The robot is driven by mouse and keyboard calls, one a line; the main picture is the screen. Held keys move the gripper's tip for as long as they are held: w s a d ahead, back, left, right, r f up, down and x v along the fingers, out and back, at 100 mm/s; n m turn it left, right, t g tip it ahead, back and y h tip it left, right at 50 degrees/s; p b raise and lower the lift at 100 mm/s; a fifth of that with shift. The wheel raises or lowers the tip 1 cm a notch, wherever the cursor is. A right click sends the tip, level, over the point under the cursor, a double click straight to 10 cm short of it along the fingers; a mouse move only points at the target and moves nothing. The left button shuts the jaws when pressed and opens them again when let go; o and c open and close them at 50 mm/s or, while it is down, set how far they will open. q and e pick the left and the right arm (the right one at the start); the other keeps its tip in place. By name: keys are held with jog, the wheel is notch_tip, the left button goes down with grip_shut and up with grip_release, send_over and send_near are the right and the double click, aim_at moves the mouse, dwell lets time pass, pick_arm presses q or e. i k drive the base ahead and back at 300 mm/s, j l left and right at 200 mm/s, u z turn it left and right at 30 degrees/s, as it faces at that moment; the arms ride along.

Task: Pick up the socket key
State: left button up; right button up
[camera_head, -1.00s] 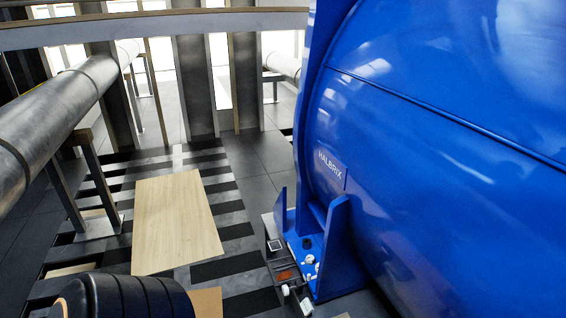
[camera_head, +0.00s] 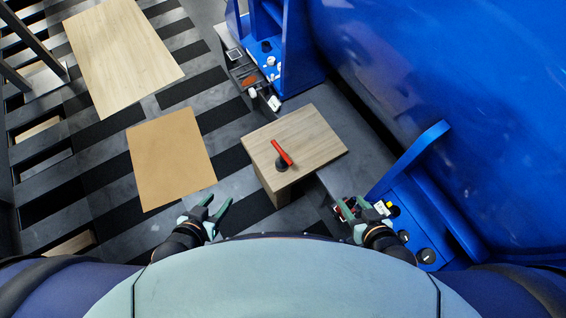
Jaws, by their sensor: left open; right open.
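The socket key (camera_head: 283,153), with a red handle and a dark round end, lies or stands on top of a light wooden block-like stand (camera_head: 315,135) ahead of my body. My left gripper (camera_head: 215,205) is open and empty, low and to the left of the stand, apart from the key. My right gripper (camera_head: 365,211) is also open, to the right and nearer than the stand, over small parts by the blue machine's foot. Both grippers are clear of the key.
The large blue machine (camera_head: 430,80) fills the right, with a blue foot bracket (camera_head: 440,205) near my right gripper. A shelf of small items (camera_head: 250,78) stands beyond the stand. A tan sheet (camera_head: 170,158) and a pale board (camera_head: 122,55) lie on the striped floor at left.

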aim_at(282, 164)
jog(key=k, duration=0.25)
jog(key=i+j, duration=0.3)
jog(key=j, duration=0.15)
jog(key=i+j, duration=0.3)
jog(key=j, duration=0.2)
jog(key=i+j+z, duration=0.15)
jog(key=j+z, duration=0.15)
jog(key=i+j+z, duration=0.15)
jog(key=j+z, duration=0.15)
jog(key=z, duration=1.25)
